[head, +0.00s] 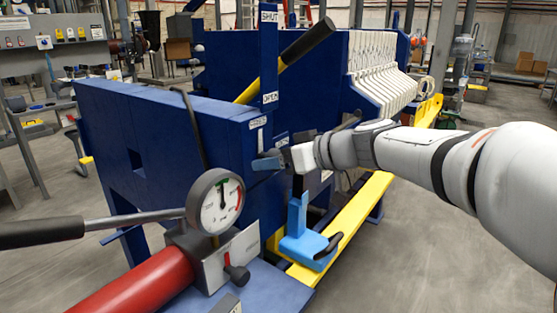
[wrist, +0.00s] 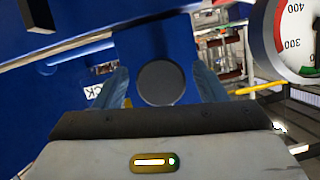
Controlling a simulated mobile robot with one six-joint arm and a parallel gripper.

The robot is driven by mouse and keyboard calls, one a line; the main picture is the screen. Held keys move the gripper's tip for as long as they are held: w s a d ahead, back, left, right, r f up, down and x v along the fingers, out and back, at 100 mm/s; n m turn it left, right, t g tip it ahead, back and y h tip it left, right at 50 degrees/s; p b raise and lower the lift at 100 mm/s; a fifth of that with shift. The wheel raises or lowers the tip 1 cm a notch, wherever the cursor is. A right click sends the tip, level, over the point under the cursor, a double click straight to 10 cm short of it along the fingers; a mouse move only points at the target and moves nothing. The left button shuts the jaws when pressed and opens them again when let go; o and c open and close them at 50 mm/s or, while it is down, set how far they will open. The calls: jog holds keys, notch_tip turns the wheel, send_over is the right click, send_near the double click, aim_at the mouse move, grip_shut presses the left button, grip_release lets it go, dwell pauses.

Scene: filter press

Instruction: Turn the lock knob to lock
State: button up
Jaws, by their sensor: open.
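The lock knob (wrist: 160,83) is a dark round disc on the blue press frame, seen face-on in the wrist view. My gripper (wrist: 161,92) has its two blue fingers apart, one on each side of the knob. Whether the fingers touch the knob cannot be told. A white label (wrist: 94,91) ending in "CK" sits left of the knob, partly covered by the left finger. In the head view my gripper (head: 270,160) is at the blue end block, and I cannot make out the knob there.
A pressure gauge (head: 215,201) and a red cylinder (head: 140,284) with a long pump handle stand in front of the block. A black-gripped lever (head: 306,40) rises beside the SHUT/OPEN post (head: 268,50). A light-blue bracket (head: 300,240) sits below my gripper by the yellow rail (head: 350,228).

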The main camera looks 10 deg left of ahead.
jog(key=shift+c, duration=0.4)
jog(key=c, duration=0.9)
